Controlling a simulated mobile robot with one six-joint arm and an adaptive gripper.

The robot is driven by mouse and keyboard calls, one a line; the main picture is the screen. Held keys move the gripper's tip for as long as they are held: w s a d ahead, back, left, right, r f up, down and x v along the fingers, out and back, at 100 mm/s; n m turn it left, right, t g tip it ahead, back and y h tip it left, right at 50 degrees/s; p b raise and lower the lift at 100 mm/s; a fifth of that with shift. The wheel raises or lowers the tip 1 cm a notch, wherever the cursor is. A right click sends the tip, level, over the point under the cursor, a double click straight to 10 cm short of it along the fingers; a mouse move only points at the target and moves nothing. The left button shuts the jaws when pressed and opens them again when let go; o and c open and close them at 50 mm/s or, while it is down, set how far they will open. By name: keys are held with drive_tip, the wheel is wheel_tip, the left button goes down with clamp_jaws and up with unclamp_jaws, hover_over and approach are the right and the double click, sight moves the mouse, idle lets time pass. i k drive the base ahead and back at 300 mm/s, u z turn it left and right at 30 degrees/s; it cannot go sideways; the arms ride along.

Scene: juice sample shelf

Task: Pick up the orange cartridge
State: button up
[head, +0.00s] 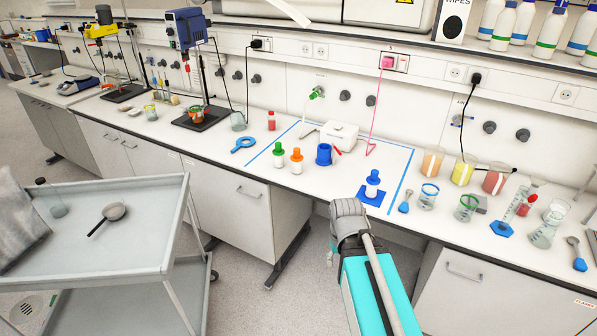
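The orange cartridge (296,162) is a small white bottle with an orange cap and collar. It stands upright on the white bench in the head view, inside the blue-taped area. A green-capped cartridge (278,156) stands close to its left. A blue-capped cartridge (372,185) stands on a blue square base to the right. Part of my arm shows in front of the bench, to the lower right of the orange cartridge. My gripper's fingers cannot be made out. Nothing of the arm touches the orange cartridge.
A blue cup (323,154) and a red piece (337,150) are right of the orange cartridge, with a white box (339,135) behind. A blue ring tool (242,144) lies left. Beakers crowd the right bench. A grey cart (140,225) stands left; bare bench lies before the cartridges.

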sight(297, 158)
drive_tip(key=k, duration=0.2)
drive_tip(key=u, duration=0.2)
drive_tip(key=i, duration=1.25)
drive_tip(key=z, duration=0.1)
